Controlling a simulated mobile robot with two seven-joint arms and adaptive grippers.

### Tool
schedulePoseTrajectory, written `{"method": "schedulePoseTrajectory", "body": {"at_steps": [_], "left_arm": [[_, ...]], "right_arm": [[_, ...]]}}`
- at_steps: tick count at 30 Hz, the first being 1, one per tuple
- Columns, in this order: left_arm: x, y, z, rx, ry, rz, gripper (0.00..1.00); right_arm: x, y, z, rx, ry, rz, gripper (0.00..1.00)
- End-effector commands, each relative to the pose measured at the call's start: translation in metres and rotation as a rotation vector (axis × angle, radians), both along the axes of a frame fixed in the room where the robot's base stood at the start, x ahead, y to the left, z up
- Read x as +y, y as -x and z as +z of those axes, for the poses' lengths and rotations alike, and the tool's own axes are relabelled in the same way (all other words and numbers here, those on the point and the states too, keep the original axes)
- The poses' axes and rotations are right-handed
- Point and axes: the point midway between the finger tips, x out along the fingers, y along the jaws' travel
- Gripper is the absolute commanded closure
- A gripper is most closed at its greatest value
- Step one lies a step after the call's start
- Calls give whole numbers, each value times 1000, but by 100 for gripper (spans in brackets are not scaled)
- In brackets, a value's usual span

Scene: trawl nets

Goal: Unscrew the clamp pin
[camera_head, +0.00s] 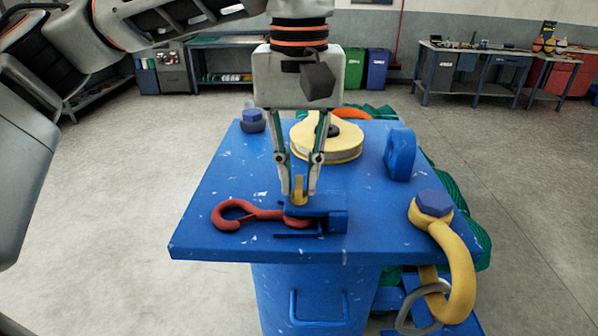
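The clamp pin (300,184) is a small yellow upright piece at the front of the blue table top (215,195). Its lower end is hidden among the red and blue parts below it. A blue clamp (330,221) lies there, with a red hook (234,216) reaching out of it to the left. My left gripper (299,194) points straight down, with one fingertip on each side of the pin. Both fingertips appear to touch the pin, so it looks shut on it. My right gripper is not in view.
A yellow pulley wheel (328,140) lies behind the gripper. A blue upright ring (400,155) stands at the right. A yellow shackle with a blue bolt (431,203) hangs over the front right edge. A blue bolt (252,121) stands at the back left. The table's left part is clear.

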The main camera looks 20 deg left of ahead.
Motion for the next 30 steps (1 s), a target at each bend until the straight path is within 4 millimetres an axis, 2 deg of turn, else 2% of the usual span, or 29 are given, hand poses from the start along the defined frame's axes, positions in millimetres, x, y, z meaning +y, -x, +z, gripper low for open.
{"method": "schedulePoseTrajectory", "body": {"at_steps": [16,23,30], "left_arm": [[0,0,0,0,-1,64,100],[0,0,0,0,-1,218,100],[0,0,0,0,0,442,100]], "right_arm": [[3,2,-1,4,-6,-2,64],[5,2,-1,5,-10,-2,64],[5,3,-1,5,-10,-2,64]]}}
